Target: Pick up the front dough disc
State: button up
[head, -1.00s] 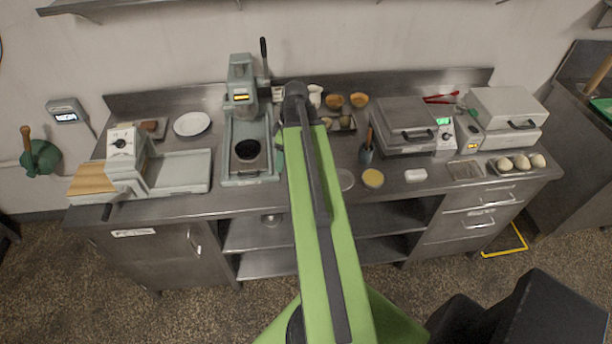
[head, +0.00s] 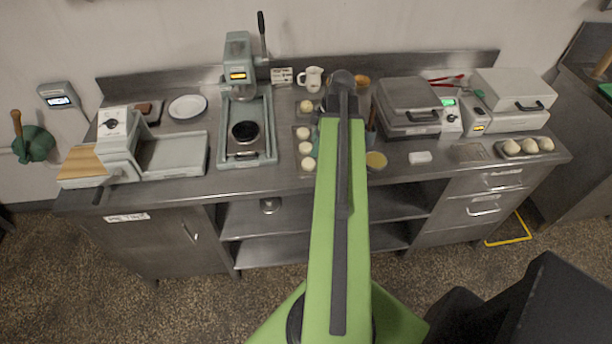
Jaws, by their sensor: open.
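Several pale round dough pieces lie in a front-to-back row just left of my arm. The front dough disc (head: 308,164) is nearest the counter's front edge, with another dough piece (head: 305,148) right behind it and a third (head: 303,133) behind that. One more pale piece (head: 305,106) lies farther back. My green arm reaches forward over the counter, its dark end joint right of the row. My gripper is hidden behind that joint and the arm. The front disc shows no contact with my arm.
A press (head: 240,75) stands left of the dough row. A white mug (head: 312,78) is behind it. A yellow disc (head: 375,160) and white block (head: 420,158) lie right of my arm. Waffle-iron-like machines (head: 408,105) and a tray with pale balls (head: 529,146) are farther right.

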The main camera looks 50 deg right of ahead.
aim_at(307, 166)
jog(key=b+x, duration=0.1)
jog(key=x, duration=0.2)
jog(key=shift+f+b, duration=0.2)
jog(key=shift+b, duration=0.2)
jog(key=b+x, duration=0.5)
jog(key=shift+s+f, duration=0.1)
jog(key=shift+f, duration=0.15)
jog(key=shift+r, duration=0.2)
jog(key=c, duration=1.2)
